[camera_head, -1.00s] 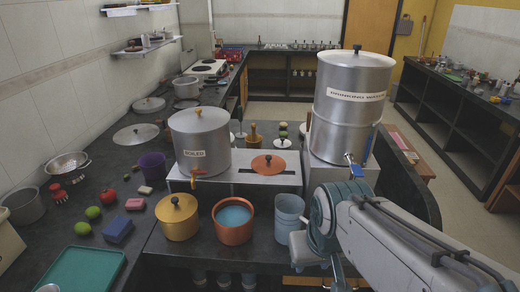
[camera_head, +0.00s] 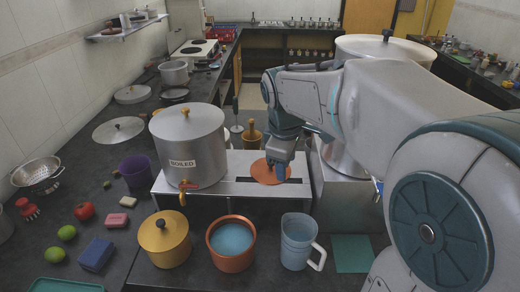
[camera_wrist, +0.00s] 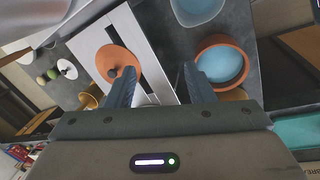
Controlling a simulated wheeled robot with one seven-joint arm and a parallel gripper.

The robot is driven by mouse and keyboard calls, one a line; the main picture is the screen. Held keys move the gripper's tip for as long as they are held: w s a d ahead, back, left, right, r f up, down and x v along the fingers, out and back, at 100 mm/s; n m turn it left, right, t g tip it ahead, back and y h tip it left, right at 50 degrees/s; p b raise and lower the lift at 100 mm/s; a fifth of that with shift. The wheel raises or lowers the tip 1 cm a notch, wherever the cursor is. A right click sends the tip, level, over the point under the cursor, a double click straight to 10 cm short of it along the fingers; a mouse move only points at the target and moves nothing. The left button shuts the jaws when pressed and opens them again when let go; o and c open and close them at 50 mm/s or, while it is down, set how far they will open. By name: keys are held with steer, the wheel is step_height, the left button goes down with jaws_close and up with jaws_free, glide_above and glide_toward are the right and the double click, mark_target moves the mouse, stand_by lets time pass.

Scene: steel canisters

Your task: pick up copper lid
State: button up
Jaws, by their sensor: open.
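The copper lid (camera_head: 265,174) is a flat orange-copper disc lying on the white stand, right of the boiled-water pot. It also shows in the wrist view (camera_wrist: 117,57), with a small dark knob, left of the space between my fingers and close to the left finger. My gripper (camera_head: 281,168) points down over the stand at the lid and covers part of it in the head view. In the wrist view my gripper (camera_wrist: 159,73) has its two blue fingers wide apart with nothing between them. I cannot tell the exact height of the fingertips above the lid.
The steel pot marked BOILED (camera_head: 188,145) stands on the white stand (camera_head: 230,189). In front are a golden lidded pot (camera_head: 165,252), a copper pot with blue contents (camera_head: 231,262) and a pale blue jug (camera_head: 297,262). The large steel canister (camera_head: 385,47) is partly behind my arm.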

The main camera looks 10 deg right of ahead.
steer(key=w+a+n, duration=0.2)
steer(key=w+n, duration=0.5)
steer(key=w, duration=0.4)
steer(key=n+h, duration=0.1)
steer(key=n, duration=0.5)
glide_toward(271, 166)
steer(key=w+f, duration=0.2)
steer(key=shift+f, duration=0.3)
steer(key=shift+g, duration=0.3)
steer(key=shift+d+p+x, duration=0.15)
steer(key=shift+d+x, duration=0.05)
steer(key=shift+x, duration=1.15)
steer(key=shift+d+p+x, duration=0.15)
steer(key=shift+d+x, duration=0.05)
steer(key=shift+x, duration=1.15)
steer(key=shift+w+r, duration=0.1)
steer(key=shift+r, duration=0.05)
jaws_close()
